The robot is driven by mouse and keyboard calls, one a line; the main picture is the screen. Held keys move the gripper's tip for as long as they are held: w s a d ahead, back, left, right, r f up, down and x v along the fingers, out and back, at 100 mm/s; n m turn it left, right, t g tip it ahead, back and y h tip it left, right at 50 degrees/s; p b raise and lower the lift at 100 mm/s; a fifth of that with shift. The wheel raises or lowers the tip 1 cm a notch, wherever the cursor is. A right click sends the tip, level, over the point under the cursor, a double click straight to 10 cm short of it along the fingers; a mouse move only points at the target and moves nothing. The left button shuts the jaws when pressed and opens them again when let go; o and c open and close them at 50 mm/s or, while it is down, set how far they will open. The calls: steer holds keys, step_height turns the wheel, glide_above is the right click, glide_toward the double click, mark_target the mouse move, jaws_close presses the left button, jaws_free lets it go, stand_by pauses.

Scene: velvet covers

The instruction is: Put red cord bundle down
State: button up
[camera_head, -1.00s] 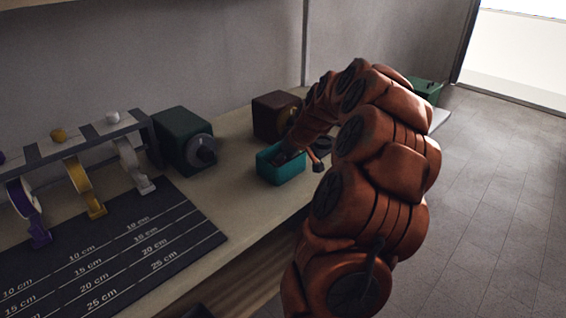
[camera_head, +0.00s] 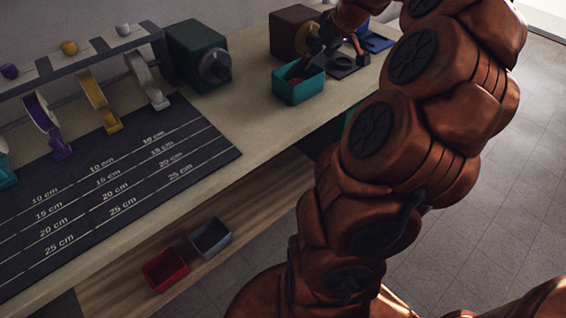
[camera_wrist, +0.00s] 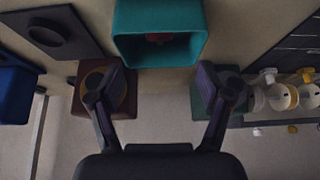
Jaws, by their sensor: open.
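The red cord bundle (camera_wrist: 158,38) lies inside the teal bin (camera_wrist: 190,45). Only a small dark red part of it shows, in the wrist view and faintly in the head view (camera_head: 296,80). The teal bin (camera_head: 300,93) stands upright on the bench near its front edge. My gripper (camera_wrist: 159,72) is open, with its fingers spread wide and nothing between them. In the head view my gripper (camera_head: 315,50) is at the back right of the bin, partly hidden by my arm.
A green box with a grey disc (camera_head: 197,55) and a brown box (camera_head: 294,30) stand behind the bin. A dark mat with length marks (camera_head: 110,185) lies to the left, under a spool rack. Red (camera_head: 165,270) and grey (camera_head: 210,238) bins sit on the lower shelf.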

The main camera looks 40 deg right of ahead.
steer(key=s+a+f+n+g+y, duration=0.1)
steer(key=s+a+f+g, duration=0.1)
steer(key=a, duration=1.1)
steer(key=s+a+f+n+g+y, duration=0.1)
steer(key=s+a+f+g, duration=0.1)
steer(key=a, duration=1.2)
steer(key=s+a+f+g, duration=0.1)
steer(key=s+a+f, duration=0.1)
steer(key=s, duration=0.5)
steer(key=s+a+f+m+g+h, duration=0.1)
steer(key=s+a+f+g, duration=0.1)
steer(key=s+a, duration=0.2)
steer(key=s+a+f+g+h, duration=0.1)
steer(key=s+a, duration=0.3)
steer(key=s, duration=0.5)
steer(key=shift+s+f+m+g, duration=0.4)
steer(key=shift+f+g, duration=0.1)
steer(key=shift+f, duration=0.4)
steer(key=shift+a, duration=0.15)
step_height(320, 180, up, 16)
steer(key=w+t+p, duration=0.1)
steer(key=p, duration=1.4)
steer(key=shift+w+r, duration=0.1)
